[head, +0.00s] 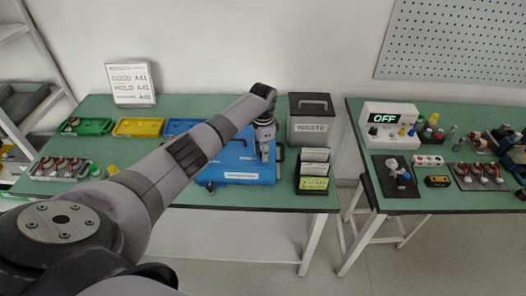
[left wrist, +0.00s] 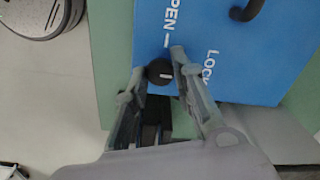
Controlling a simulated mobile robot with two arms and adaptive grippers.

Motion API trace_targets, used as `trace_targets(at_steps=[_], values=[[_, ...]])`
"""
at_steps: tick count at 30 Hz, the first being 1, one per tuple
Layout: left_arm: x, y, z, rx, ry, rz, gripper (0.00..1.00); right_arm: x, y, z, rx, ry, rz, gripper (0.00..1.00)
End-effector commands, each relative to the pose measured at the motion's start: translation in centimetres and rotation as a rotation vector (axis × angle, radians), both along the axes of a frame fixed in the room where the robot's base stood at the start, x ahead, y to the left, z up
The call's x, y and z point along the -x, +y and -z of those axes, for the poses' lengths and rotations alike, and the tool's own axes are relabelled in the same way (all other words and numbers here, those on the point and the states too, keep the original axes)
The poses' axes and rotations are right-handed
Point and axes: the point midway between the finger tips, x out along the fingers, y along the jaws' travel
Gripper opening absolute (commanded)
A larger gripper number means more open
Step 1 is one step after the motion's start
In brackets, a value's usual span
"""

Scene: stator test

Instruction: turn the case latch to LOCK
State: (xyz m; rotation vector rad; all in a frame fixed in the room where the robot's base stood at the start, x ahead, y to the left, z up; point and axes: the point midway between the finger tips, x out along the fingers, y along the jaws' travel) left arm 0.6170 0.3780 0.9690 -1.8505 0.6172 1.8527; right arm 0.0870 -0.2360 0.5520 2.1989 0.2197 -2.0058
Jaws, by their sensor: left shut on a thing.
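The blue case (head: 232,172) lies on the left green table in the head view. Its blue top (left wrist: 235,60) fills the upper right of the left wrist view, with white OPEN and LOCK lettering. The case latch (left wrist: 160,72) is a small round black knob with a short white mark. My left gripper (left wrist: 162,68) is shut on this latch, one finger on each side. In the head view my left gripper (head: 265,150) reaches down onto the case from above. Which label the white mark lines up with is hard to tell. My right gripper is not in view.
A grey WASTE bin (head: 312,122) stands behind the case to the right, and a black card holder (head: 313,184) stands right of it. Green, yellow and blue trays (head: 138,127) lie at the back left. A second table (head: 440,202) holds a device reading OFF (head: 388,120).

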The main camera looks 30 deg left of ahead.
Motion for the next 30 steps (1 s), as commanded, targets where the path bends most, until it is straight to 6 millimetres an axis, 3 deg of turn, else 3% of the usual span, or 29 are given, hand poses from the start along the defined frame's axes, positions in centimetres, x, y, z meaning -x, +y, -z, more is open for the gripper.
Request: trace_targets(at_steps=[1, 2, 11, 22, 30], values=[[-0.1, 0.0, -0.1, -0.001, -0.003, 0.001, 0.0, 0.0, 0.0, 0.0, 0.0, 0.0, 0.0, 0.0], [-0.1, 0.0, -0.1, -0.001, -0.003, 0.001, 0.25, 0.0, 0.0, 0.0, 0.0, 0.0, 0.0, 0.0], [0.0, 0.0, -0.1, -0.001, -0.002, 0.0, 0.44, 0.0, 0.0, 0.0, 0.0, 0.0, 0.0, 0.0], [-0.1, 0.0, -0.6, 0.0, -0.001, 0.0, 0.44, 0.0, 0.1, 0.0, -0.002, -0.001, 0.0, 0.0], [-0.2, 0.1, -5.5, -0.001, -0.007, 0.001, 0.44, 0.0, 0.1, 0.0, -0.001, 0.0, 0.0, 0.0]])
